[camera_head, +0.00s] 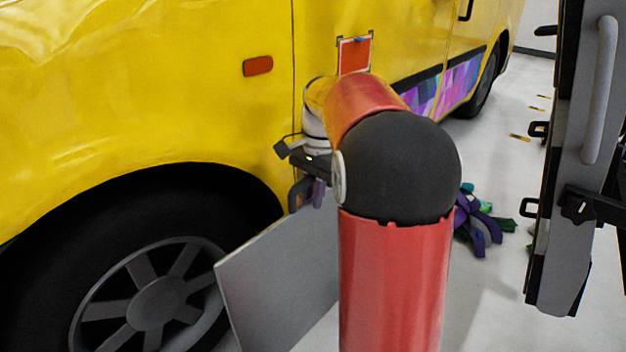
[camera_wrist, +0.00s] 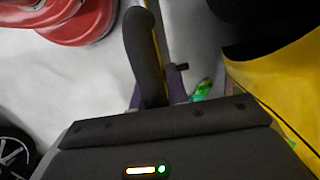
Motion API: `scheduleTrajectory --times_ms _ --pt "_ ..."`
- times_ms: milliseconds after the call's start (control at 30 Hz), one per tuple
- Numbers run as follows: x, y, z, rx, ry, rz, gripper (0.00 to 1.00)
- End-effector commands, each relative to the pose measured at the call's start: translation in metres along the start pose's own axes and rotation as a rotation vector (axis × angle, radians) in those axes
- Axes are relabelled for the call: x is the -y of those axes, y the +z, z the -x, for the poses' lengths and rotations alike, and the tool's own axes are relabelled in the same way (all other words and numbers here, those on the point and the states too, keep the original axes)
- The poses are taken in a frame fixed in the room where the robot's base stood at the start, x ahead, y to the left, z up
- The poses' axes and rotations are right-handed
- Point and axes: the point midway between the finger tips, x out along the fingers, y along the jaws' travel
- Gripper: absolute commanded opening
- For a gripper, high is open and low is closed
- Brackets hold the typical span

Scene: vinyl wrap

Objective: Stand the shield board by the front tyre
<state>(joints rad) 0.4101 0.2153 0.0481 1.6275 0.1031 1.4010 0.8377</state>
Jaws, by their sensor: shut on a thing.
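The shield board (camera_head: 282,275) is a flat grey panel in the head view, beside the front tyre (camera_head: 95,215) and partly overlapping the wheel. Its lower edge runs out of frame and my arm hides its right part, so floor contact cannot be told. My gripper (camera_head: 308,194) is shut at the board's upper edge, close to the yellow van's side. In the wrist view, my gripper (camera_wrist: 155,88) has its purple fingers on either side of a dark grey upright part, which I take to be the board's grip. The wheel (camera_wrist: 15,152) shows at lower left there.
The yellow van (camera_head: 150,80) fills the left and back. Purple and green scraps (camera_head: 478,220) lie on the floor behind my arm. A grey panelled unit with a handle (camera_head: 575,170) stands at the right.

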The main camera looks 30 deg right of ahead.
Motion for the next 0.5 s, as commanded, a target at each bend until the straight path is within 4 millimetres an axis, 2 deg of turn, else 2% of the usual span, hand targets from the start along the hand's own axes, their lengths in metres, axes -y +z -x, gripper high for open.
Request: scheduleTrajectory --times_ms 233,500 --pt "0.001 -0.002 -0.011 -0.002 -0.003 0.001 0.00" --pt "0.001 -0.007 -0.043 -0.003 -0.003 0.001 0.00"
